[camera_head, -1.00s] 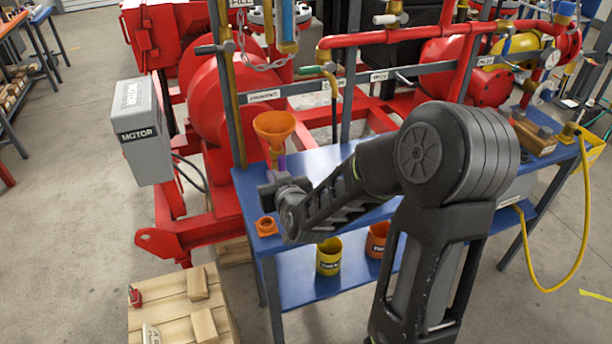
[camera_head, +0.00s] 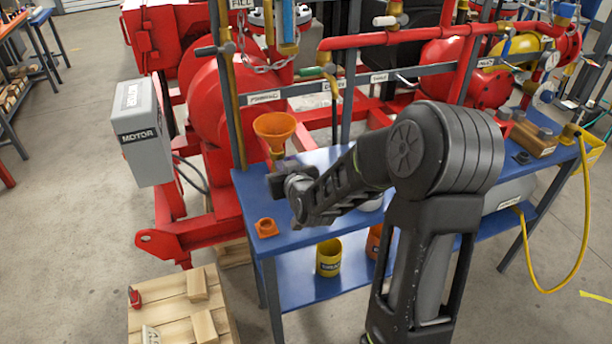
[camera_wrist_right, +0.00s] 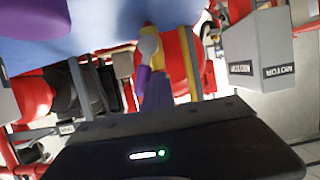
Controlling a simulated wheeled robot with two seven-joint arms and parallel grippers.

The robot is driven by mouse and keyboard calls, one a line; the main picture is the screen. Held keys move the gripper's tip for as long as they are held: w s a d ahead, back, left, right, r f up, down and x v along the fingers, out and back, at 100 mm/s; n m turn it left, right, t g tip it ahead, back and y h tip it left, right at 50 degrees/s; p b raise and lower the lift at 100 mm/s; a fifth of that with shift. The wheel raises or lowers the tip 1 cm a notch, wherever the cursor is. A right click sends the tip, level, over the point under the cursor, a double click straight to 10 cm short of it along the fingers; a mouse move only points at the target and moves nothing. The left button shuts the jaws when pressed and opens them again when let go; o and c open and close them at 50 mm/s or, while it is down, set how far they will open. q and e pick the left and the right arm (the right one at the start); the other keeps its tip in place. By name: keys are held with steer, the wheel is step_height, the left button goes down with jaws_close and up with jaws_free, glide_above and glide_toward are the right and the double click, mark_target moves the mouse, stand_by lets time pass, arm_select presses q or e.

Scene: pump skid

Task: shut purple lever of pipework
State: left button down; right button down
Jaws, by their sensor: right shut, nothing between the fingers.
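A small purple part, apparently the lever (camera_wrist_right: 143,77), shows in the right wrist view beside a yellow pipe, just beyond my fingertips. I cannot tell whether it touches them. In the head view the lever is mostly hidden behind my gripper, below the orange funnel (camera_head: 275,128). My right gripper (camera_head: 278,180) is shut and empty under the funnel, above the left end of the blue table. It also shows in the wrist view (camera_wrist_right: 155,92). Another larger purple shape (camera_wrist_right: 35,18) fills the top left of the wrist view; I cannot tell what it is. My left gripper is out of view.
The blue table (camera_head: 243,200) carries an orange block (camera_head: 266,227) near its left corner. Red pump frames and pipework stand behind it. A grey motor box (camera_head: 142,130) stands to the left. A yellow cup (camera_head: 329,258) sits on the lower shelf.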

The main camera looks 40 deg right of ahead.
steer(key=d+f+b, duration=0.1)
steer(key=b, duration=0.1)
steer(key=s+d+f+b, duration=0.1)
steer(key=d+b, duration=0.1)
steer(key=s+d+f+b, duration=0.1)
steer(key=d+b, duration=0.1)
steer(key=shift+d, duration=0.15)
steer(key=shift+r+p, duration=0.3)
steer(key=shift+r, duration=0.4)
stand_by(0.4)
